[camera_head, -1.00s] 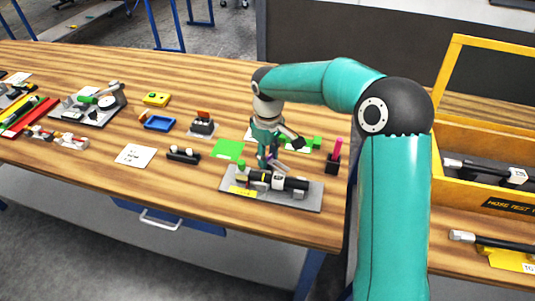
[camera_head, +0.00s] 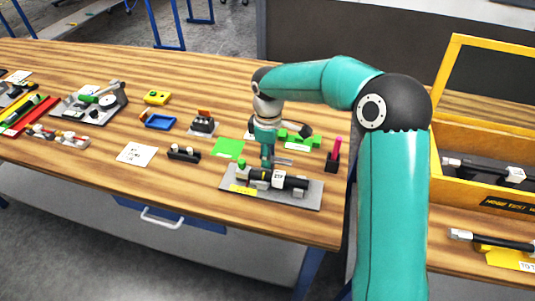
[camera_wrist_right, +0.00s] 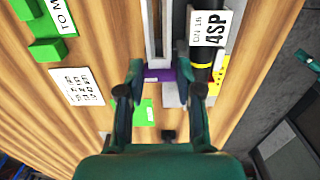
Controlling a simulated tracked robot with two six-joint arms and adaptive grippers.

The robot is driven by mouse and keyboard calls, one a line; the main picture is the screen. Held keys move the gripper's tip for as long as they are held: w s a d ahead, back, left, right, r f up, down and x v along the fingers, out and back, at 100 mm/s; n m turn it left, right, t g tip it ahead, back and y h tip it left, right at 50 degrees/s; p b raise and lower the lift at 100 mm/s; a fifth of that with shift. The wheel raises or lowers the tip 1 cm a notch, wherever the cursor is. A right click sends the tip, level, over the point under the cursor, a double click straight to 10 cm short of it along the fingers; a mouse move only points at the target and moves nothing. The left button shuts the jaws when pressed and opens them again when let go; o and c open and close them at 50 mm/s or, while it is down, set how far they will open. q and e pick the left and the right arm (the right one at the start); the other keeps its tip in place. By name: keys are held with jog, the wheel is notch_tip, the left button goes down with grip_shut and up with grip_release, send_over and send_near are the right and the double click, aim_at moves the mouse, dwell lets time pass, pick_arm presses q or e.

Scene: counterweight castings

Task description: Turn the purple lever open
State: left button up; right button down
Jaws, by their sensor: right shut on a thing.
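The purple lever (camera_wrist_right: 160,75) shows in the right wrist view as a short purple piece at the end of a grey bar, between my fingers. My right gripper (camera_wrist_right: 160,86) is shut on it. In the head view my right gripper (camera_head: 268,163) points down over the back of a grey base plate (camera_head: 314,201). That plate carries a black cylinder (camera_head: 295,183) with a white label, which reads "4SP" in the wrist view. In the head view the purple part is mostly hidden by the gripper. My left gripper is not in view.
A green mat (camera_head: 228,149) and green blocks (camera_head: 299,140) lie behind the plate. A black holder with a pink-topped item (camera_head: 334,160) stands to the right. A yellow box (camera_head: 480,201) is further right. Bare wood lies left of the plate, and the table's front edge is close.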

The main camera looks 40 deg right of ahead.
jog(key=c, duration=0.8)
grip_release()
jog(key=shift+o, duration=0.2)
notch_tip(320, 180, up, 12)
